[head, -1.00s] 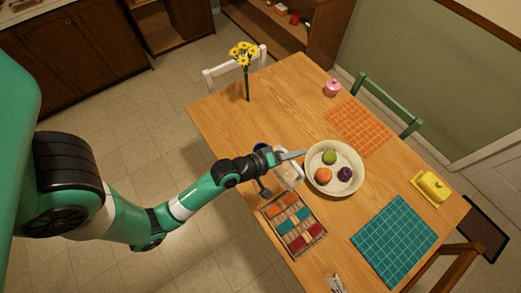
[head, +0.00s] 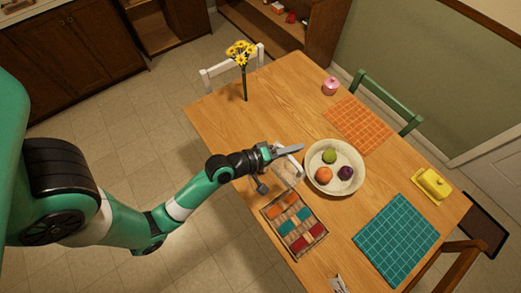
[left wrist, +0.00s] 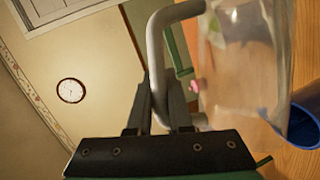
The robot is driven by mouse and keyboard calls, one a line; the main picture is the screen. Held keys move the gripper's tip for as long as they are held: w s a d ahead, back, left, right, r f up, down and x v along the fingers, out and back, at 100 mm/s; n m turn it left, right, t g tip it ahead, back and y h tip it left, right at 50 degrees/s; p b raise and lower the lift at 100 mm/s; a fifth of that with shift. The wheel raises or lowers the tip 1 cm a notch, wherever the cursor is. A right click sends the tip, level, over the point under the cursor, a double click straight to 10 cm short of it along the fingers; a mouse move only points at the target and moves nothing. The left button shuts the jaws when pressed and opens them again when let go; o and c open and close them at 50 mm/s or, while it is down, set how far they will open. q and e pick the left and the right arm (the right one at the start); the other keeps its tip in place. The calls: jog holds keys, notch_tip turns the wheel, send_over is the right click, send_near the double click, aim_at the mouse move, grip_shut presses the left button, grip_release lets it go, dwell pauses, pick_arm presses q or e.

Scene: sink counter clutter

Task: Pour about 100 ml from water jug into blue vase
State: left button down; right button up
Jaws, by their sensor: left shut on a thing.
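My left gripper (head: 280,153) is shut on the pale curved handle (left wrist: 154,40) of the clear water jug (head: 287,174). In the left wrist view the see-through jug (left wrist: 240,65) fills the upper right, and both dark fingers (left wrist: 160,100) are at the handle. The blue vase (left wrist: 304,126) shows at the right edge of that view, close beside the jug, partly cut off. In the head view the vase is hidden behind my left gripper and arm. I cannot tell the jug's exact tilt or its water level. My right gripper is not in view.
A cream bowl (head: 314,182) with fruit stands just right of the jug. A tray of coloured blocks (head: 268,210) lies below it. Yellow flowers (head: 243,52), an orange mat (head: 358,126), a teal mat (head: 396,240) and a yellow butter dish (head: 433,184) are farther off.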

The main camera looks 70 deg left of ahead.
pick_arm(q)
jog(key=shift+s+a+r+n, duration=0.2)
jog(key=shift+a+r+n, duration=0.1)
jog(key=shift+a, duration=0.25)
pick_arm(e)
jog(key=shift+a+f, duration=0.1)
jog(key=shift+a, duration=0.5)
pick_arm(q)
jog(key=shift+a+r, duration=0.25)
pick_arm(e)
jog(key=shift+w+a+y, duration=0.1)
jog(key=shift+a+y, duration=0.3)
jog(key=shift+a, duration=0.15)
pick_arm(q)
jog(key=shift+s, duration=0.1)
